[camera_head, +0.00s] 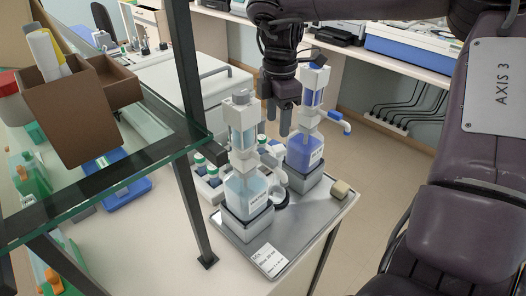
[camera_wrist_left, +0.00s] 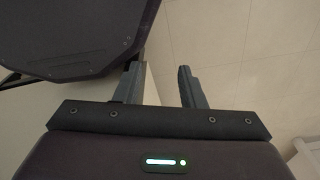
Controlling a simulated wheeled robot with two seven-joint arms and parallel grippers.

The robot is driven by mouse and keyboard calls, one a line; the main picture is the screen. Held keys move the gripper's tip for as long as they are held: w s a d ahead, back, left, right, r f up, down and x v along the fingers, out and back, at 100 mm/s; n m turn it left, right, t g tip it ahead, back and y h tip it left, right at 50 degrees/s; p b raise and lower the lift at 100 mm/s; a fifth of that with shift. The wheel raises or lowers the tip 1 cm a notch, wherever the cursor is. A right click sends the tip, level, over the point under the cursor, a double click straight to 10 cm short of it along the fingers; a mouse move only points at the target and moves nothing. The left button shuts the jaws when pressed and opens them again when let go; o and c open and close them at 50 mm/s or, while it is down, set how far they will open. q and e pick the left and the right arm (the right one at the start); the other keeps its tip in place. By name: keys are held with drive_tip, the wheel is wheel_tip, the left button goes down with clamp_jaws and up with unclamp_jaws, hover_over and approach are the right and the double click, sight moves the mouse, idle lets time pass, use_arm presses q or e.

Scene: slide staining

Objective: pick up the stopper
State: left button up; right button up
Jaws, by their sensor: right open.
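A small tan cylinder (camera_head: 341,190), which looks like the stopper, lies at the right edge of the metal tray (camera_head: 314,214) in the head view. My right gripper (camera_head: 278,120) points down above the tray, between the two dispenser bottles in the picture. It is open and empty, above and left of the tan cylinder and apart from it. My left gripper (camera_wrist_left: 158,70) shows in the left wrist view with its fingers apart and nothing between them. The stopper does not show in that view.
A clear-liquid dispenser bottle (camera_head: 247,192) and a blue-liquid one (camera_head: 303,153) stand on the tray in grey bases. Small capped bottles (camera_head: 200,160) stand behind. A glass shelf (camera_head: 100,185) with a dark post (camera_head: 190,200) borders the left. Floor is clear to the right.

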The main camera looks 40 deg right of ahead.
sight(279, 148)
drive_tip(key=shift+s, duration=0.2)
drive_tip(key=f+p, duration=0.1)
drive_tip(key=s+f, duration=0.1)
drive_tip(key=f, duration=0.1)
drive_tip(key=shift+f+p, duration=0.1)
drive_tip(key=shift+p, duration=0.25)
drive_tip(key=f, duration=0.1)
drive_tip(key=f+p, duration=0.1)
drive_tip(key=shift+w+d+f, duration=0.15)
drive_tip(key=shift+w+f, duration=0.25)
drive_tip(key=shift+f, duration=0.6)
drive_tip(key=shift+s, duration=0.1)
drive_tip(key=c, duration=0.6)
use_arm(q)
drive_tip(key=shift+s+r, duration=1.25)
drive_tip(key=shift+s, duration=0.1)
use_arm(e)
drive_tip(key=c, duration=0.4)
